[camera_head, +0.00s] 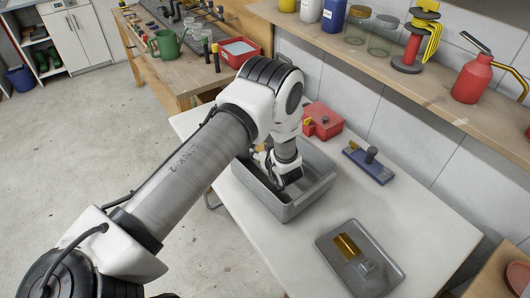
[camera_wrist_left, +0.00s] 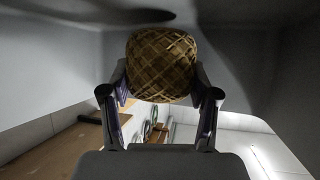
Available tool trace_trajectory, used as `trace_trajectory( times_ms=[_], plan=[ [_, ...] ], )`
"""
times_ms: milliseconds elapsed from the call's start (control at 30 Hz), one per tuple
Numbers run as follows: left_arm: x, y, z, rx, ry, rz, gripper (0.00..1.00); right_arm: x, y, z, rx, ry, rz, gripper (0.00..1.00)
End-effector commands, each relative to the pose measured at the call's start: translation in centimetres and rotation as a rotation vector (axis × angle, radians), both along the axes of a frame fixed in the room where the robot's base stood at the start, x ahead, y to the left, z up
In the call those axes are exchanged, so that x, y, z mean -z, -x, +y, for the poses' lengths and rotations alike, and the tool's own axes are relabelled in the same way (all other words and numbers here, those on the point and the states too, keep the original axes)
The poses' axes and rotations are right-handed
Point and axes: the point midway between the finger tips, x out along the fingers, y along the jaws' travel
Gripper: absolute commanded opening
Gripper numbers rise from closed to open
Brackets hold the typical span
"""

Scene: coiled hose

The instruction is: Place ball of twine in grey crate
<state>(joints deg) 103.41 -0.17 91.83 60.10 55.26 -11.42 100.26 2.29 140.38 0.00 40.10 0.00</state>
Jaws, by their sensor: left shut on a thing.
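The grey crate (camera_head: 300,207) stands on the white table. My left gripper (camera_head: 272,172) reaches down into the crate near its left side, and the arm covers part of the crate. In the left wrist view, my left gripper (camera_wrist_left: 160,100) is shut on the ball of twine (camera_wrist_left: 163,66), which is brown and wound crosswise. Grey crate walls (camera_wrist_left: 45,65) surround the ball there. The ball is hidden in the head view. I cannot tell whether it touches the crate floor. My right gripper is not in view.
A grey tray (camera_head: 385,287) with a gold block lies at the table's front. A red box (camera_head: 322,122) and a blue tool with a dark knob (camera_head: 368,164) sit behind the crate. A wooden shelf (camera_head: 400,68) with bottles and jars runs along the wall. The table's right part is clear.

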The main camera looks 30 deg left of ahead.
Motion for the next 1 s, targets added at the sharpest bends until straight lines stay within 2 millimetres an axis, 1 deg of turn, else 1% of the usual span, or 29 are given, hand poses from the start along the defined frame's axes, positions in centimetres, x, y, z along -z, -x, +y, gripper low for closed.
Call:
trace_trajectory(
  times_ms=[33,100,300,433,467,500,533,800,900,967,1000],
  plan=[
    [0.6,0.0,0.0,0.000,0.000,0.001,0.25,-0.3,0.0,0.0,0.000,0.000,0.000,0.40],
    [1.2,0.0,0.0,0.001,-0.001,-0.001,0.26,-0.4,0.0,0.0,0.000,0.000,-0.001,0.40],
    [1.3,0.0,0.0,0.000,0.000,-0.002,0.25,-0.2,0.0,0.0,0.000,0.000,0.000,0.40],
    [1.8,0.0,0.0,0.000,0.000,-0.002,0.25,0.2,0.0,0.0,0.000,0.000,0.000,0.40],
    [1.7,0.0,0.0,0.001,0.000,0.000,0.64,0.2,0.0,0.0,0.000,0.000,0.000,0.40],
    [1.6,0.0,0.0,0.000,0.001,-0.001,0.78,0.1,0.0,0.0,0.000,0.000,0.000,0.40],
    [1.6,0.0,0.0,0.001,0.000,0.000,0.85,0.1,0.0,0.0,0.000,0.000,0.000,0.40],
    [1.6,0.0,0.0,0.000,0.001,-0.001,0.85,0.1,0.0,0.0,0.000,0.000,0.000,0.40],
    [0.9,0.0,0.0,0.000,0.000,-0.002,0.85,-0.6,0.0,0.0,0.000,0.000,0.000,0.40],
    [1.0,0.3,-0.6,0.003,0.000,0.000,0.85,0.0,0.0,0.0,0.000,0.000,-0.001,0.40],
    [0.7,0.6,-1.1,0.003,0.000,0.000,0.85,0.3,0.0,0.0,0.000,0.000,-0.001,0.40]
  ],
)
